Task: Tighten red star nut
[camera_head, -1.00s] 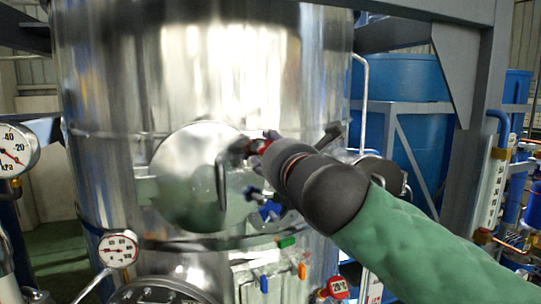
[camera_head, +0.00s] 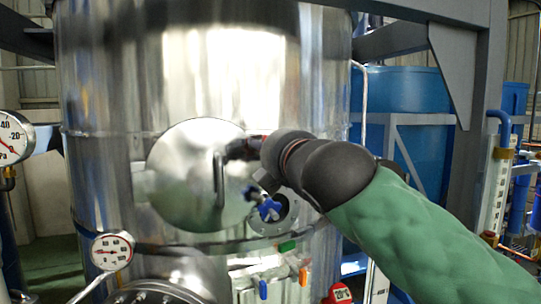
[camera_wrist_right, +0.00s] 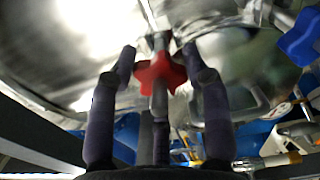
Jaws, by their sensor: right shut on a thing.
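The red star nut (camera_wrist_right: 160,72) sits on a metal bolt in the right wrist view. My right gripper (camera_wrist_right: 159,58) is shut on it, with dark fingers on both sides and one below. My left gripper is not in view.
The hatch is on a large shiny steel tank (camera_head: 110,90) and has a handle (camera_head: 219,180). A small round port (camera_head: 286,213) is close under my right wrist. A pressure gauge (camera_head: 112,251) stands at lower left. A blue tank (camera_head: 405,95) and grey frame (camera_head: 472,60) are at right.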

